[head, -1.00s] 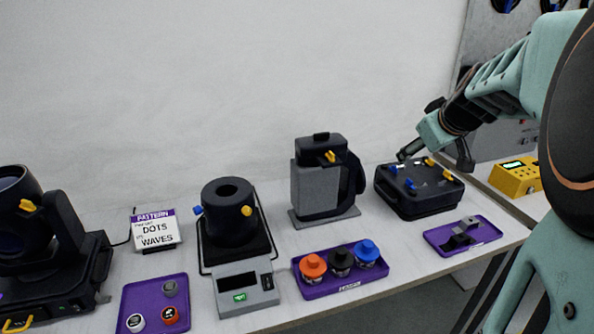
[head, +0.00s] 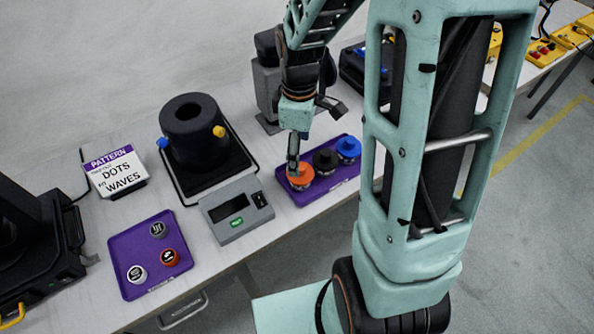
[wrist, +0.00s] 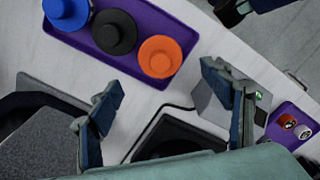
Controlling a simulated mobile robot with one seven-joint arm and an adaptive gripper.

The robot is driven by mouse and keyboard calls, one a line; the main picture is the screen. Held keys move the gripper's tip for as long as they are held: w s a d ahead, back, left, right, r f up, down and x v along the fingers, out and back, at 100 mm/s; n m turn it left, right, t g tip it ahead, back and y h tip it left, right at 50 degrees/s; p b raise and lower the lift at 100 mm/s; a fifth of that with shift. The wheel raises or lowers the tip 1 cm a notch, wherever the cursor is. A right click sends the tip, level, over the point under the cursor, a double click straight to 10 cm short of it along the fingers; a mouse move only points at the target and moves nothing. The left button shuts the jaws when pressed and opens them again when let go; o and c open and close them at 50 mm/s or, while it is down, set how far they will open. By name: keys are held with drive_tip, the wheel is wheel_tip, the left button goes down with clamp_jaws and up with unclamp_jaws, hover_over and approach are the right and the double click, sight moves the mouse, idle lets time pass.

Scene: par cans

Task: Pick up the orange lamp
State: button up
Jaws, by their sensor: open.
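The orange lamp (head: 303,180) stands in the purple lamp tray (head: 288,192), at the tray's left end in the head view. The black lamp (head: 325,160) and the blue lamp (head: 348,148) are beside it. My gripper (head: 312,140) is open and empty over the tray; one finger overlaps the orange lamp in the head view. In the wrist view the orange lamp (wrist: 160,57) appears beyond the fingertips (wrist: 161,80), between their lines. I see no contact with it.
A scale with a black cylindrical fixture (head: 190,125) stands left of the lamp tray. A second purple tray (head: 125,245) with several small round pieces lies farther left. A grey and black device (head: 268,75) stands behind my gripper. The table's front edge is close to the lamps.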

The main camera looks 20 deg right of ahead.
wheel_tip(320, 180, down, 8)
drive_tip(key=shift+s+d+f, duration=0.15)
drive_tip(key=shift+f, duration=0.05)
idle(0.3)
drive_tip(key=shift+c, duration=0.2)
drive_tip(key=c, duration=1.4)
drive_tip(key=shift+o, duration=0.2)
drive_tip(key=shift+r, duration=0.15)
